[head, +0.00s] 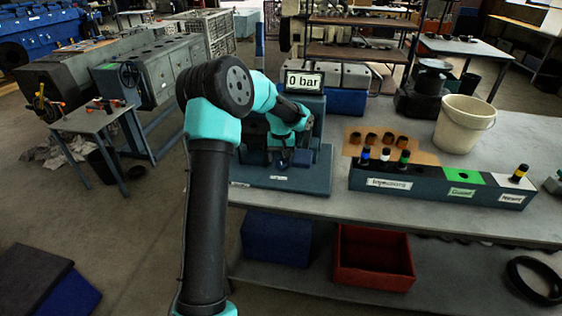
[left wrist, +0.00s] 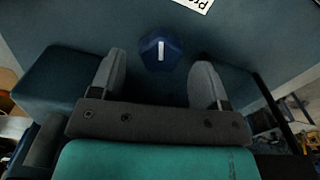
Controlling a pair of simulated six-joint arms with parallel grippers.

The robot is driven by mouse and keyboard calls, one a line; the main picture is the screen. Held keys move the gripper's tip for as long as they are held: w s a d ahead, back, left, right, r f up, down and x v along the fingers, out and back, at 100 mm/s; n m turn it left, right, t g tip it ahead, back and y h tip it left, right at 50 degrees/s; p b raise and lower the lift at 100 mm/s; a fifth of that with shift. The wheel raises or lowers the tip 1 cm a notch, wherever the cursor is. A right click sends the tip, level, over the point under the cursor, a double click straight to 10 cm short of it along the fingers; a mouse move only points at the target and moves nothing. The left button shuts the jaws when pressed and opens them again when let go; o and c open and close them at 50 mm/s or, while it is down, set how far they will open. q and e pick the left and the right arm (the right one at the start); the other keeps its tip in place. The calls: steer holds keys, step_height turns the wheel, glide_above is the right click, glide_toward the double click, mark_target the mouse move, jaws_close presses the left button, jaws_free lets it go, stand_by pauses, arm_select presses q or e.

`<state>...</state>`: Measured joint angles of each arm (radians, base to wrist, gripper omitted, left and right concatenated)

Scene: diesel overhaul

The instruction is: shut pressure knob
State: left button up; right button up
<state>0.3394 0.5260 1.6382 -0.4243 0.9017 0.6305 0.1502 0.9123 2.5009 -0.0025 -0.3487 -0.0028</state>
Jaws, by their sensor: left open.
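The pressure knob (left wrist: 158,54) is a dark blue faceted knob with a white line on its face; in the left wrist view the line runs up and down the picture. My left gripper (left wrist: 158,72) is open, with one finger on each side of the knob's near end. I see no clear contact between fingers and knob. In the head view my left gripper (head: 281,156) is low at the blue-grey test stand (head: 255,177), and I cannot clearly make out the knob there. The display (head: 303,81) on the stand reads 0 bar. My right gripper is not in view.
Right of the stand, a long labelled rack (head: 425,188) holds several dark cylindrical parts. Behind it are a brown sheet (head: 425,157) with several brown parts and a white bucket (head: 464,124). A red bin (head: 373,277) sits on the lower shelf.

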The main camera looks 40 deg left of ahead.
arm_select(q)
steer(key=shift+f, duration=1.15)
steer(key=c, duration=0.9)
steer(key=shift+m, duration=2.3)
steer(key=o, duration=0.9)
